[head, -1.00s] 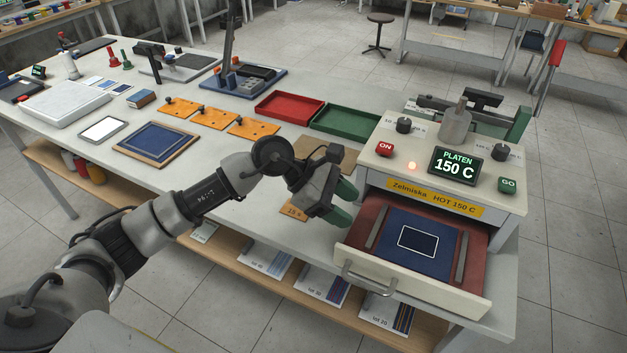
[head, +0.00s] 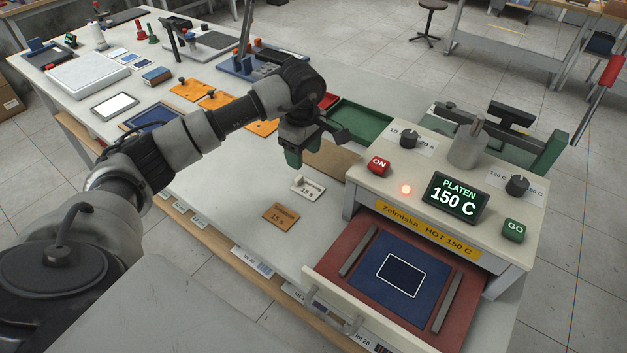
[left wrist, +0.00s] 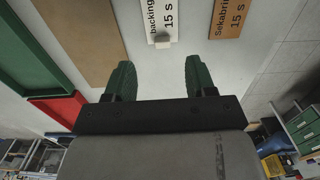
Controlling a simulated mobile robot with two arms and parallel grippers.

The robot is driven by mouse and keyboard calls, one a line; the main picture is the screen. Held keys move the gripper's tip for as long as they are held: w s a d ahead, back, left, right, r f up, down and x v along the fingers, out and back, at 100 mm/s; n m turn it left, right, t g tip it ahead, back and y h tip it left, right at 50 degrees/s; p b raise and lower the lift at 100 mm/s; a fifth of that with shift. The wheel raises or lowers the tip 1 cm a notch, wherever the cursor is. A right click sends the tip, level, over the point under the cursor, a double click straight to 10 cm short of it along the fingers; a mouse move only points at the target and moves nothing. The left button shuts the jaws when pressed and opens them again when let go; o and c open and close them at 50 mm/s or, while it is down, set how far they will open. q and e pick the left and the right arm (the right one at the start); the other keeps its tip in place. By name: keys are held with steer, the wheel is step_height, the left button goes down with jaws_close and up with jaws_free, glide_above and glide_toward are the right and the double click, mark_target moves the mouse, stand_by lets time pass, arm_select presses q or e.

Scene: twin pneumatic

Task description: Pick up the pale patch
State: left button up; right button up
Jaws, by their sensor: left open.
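My left gripper (head: 304,152) is open and empty above the table, pointing down; its green fingers also show in the left wrist view (left wrist: 158,68). A pale piece (head: 308,188) with a small knob and "15 s" lettering lies on the table just in front of it. In the left wrist view this pale piece (left wrist: 155,15) reads "backing 15 s" and lies ahead of the gap between the fingers, apart from them. I cannot tell for sure that it is the patch. A tan "15 s" plate (head: 281,216) lies nearby. My right gripper is not in view.
The heat press (head: 400,215) stands to the right, its drawer open with a blue cloth (head: 372,283) and a white-outlined dark patch (head: 401,272). A brown board (head: 335,160) and a green tray (head: 375,128) lie behind my gripper. Bare table lies left of the tan plate.

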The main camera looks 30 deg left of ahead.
mark_target(300, 178)
arm_select(q)
steer(key=shift+s+a+f, duration=0.1)
steer(key=shift+s+f, duration=0.05)
steer(key=shift+f, duration=0.45)
steer(key=shift+s+f, duration=0.1)
steer(key=shift+f, duration=0.8)
steer(key=shift+w+f+p, duration=0.1)
steer(key=shift+f+p, duration=0.15)
steer(key=shift+p, duration=0.15)
steer(key=f, duration=0.1)
steer(key=a+f+p, duration=0.1)
steer(key=f, duration=0.1)
steer(key=shift+f+p, duration=0.3)
steer(key=shift+f, duration=0.55)
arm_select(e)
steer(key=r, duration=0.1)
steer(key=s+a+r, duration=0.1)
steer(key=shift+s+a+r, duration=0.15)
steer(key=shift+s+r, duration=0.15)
arm_select(q)
steer(key=shift+c, duration=0.9)
steer(key=c, duration=0.8)
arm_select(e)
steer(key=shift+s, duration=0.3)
